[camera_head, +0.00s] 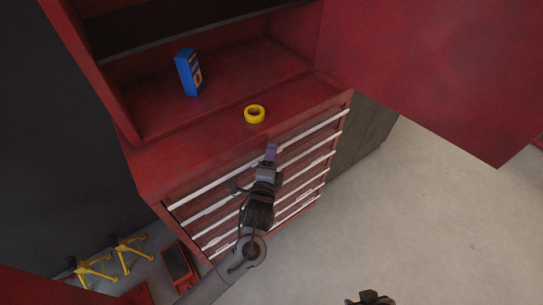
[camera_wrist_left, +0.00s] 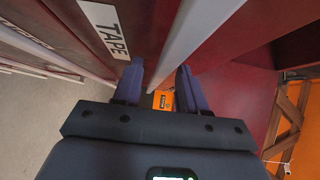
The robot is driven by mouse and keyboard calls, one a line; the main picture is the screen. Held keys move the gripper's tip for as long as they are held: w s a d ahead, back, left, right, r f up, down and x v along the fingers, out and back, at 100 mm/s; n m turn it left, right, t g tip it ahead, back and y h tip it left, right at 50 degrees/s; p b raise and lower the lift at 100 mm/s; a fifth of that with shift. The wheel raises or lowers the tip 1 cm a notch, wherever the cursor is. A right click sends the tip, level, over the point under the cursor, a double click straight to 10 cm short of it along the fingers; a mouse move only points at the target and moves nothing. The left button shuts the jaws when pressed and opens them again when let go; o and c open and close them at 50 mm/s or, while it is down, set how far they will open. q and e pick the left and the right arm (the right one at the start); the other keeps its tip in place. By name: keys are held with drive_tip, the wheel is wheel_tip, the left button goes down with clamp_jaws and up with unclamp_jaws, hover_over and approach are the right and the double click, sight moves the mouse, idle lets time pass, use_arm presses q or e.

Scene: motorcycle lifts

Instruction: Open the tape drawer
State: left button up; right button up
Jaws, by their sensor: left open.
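The tape drawer (camera_wrist_left: 148,30) has a dark red front with a white "TAPE" label (camera_wrist_left: 108,27) in the left wrist view. A pale bar handle (camera_wrist_left: 196,30) runs along its edge. My left gripper (camera_wrist_left: 158,80) is open, its two purple fingers either side of the line of this handle; I cannot tell whether they touch it. In the head view my left gripper (camera_head: 270,152) is at the upper part of the red cabinet's drawer front, by the top handle (camera_head: 218,188). The drawers look shut. My right gripper (camera_head: 369,298) shows only partly at the bottom edge.
A yellow tape roll (camera_head: 255,114) and a blue box (camera_head: 188,72) stand on the red cabinet top (camera_head: 190,140). Yellow jack stands (camera_head: 130,254) are on the floor at lower left. The grey floor (camera_head: 430,220) at right is clear.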

use_arm(q)
drive_tip(key=shift+c, duration=0.4)
clamp_jaws()
use_arm(e)
drive_tip(key=shift+a, duration=0.15)
